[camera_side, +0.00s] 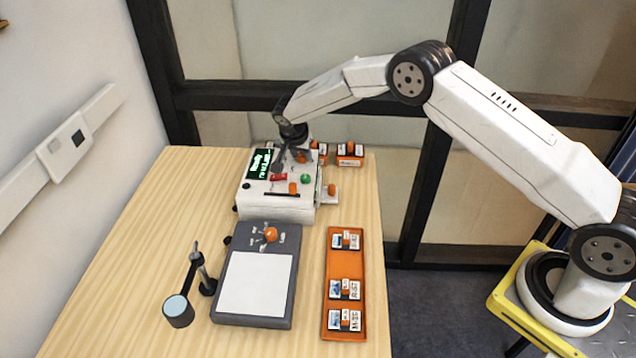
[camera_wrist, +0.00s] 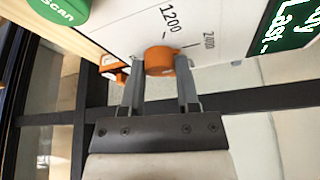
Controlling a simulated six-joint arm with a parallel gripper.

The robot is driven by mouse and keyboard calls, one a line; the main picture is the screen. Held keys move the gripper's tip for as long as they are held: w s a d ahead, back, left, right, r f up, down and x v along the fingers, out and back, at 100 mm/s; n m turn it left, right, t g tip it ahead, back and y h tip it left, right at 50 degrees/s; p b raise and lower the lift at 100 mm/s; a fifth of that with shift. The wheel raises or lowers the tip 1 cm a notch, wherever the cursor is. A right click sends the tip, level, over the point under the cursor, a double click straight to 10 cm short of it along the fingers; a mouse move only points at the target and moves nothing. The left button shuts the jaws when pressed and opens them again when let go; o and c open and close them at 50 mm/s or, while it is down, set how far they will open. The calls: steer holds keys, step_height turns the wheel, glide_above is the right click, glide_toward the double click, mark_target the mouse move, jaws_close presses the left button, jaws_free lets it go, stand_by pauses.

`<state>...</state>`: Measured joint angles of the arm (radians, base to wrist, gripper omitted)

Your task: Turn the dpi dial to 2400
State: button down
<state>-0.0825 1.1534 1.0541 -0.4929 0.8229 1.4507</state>
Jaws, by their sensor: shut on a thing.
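The dpi dial is an orange round knob (camera_wrist: 160,61) on the white face of the scanner (camera_side: 277,207). In the wrist view my gripper (camera_wrist: 160,82) is shut on the dial, one finger on each side of it. The printed marks 1200 (camera_wrist: 171,18) and 2400 (camera_wrist: 209,41) sit beside the dial. I cannot make out the dial's pointer, so its setting is not clear. In the side view my gripper (camera_side: 292,158) reaches down to the far part of the scanner and partly hides the dial.
Orange-and-white boxes (camera_side: 350,155) stand behind.

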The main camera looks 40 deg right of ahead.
mark_target(298, 169)
steer(key=shift+c, duration=1.7)
jaws_free()
steer(key=shift+r, duration=0.15)
steer(key=v, duration=0.7)
steer(key=shift+a+r, duration=0.15)
steer(key=shift+r, duration=0.1)
steer(key=shift+s, duration=0.1)
